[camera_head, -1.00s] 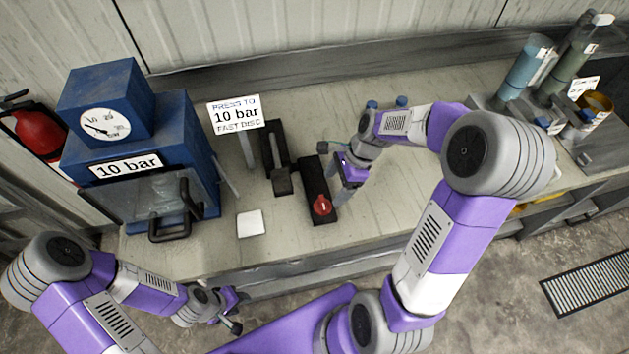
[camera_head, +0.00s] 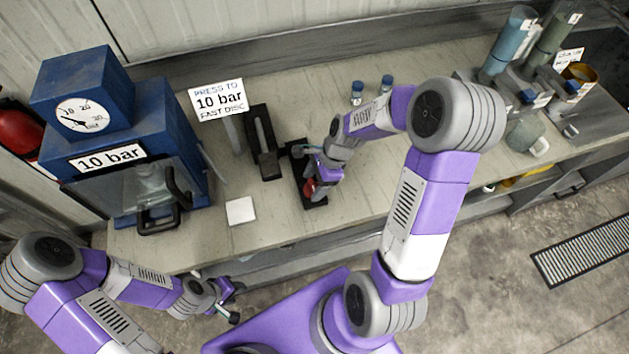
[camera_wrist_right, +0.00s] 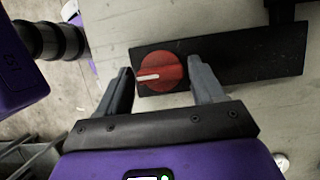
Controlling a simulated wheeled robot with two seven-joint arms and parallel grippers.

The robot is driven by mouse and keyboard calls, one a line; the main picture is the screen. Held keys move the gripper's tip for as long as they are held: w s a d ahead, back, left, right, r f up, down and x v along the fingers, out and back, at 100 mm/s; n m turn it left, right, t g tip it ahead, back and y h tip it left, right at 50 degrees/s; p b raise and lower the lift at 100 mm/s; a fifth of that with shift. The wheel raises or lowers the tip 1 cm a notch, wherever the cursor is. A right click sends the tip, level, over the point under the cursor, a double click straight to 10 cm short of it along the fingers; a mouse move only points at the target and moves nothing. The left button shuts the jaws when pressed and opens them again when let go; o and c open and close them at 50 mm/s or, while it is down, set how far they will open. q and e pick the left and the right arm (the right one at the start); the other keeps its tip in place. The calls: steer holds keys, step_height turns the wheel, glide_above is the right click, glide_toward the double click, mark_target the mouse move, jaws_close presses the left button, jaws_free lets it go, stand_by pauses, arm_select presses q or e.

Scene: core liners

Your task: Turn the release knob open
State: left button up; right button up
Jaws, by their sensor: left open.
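The red release knob (camera_wrist_right: 161,74) with a white pointer line sits at one end of a black base plate (camera_wrist_right: 262,54) on the bench. In the head view the knob (camera_head: 309,188) is partly covered by my right gripper (camera_head: 318,182). In the right wrist view my right gripper (camera_wrist_right: 163,88) is open, with one finger on each side of the knob. I cannot tell whether the fingers touch it. The white line points left and slightly down. My left gripper (camera_head: 232,303) is open and empty in front of the bench.
A blue press (camera_head: 135,140) with a dial gauge (camera_head: 82,116) stands at the left. A black lever unit (camera_head: 263,145) and a "PRESS TO 10 bar" sign (camera_head: 218,100) stand beside the knob plate. A white square (camera_head: 240,210) lies in front. Cylinders (camera_head: 508,45) stand at right.

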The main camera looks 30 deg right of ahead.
steer(key=c, duration=0.7)
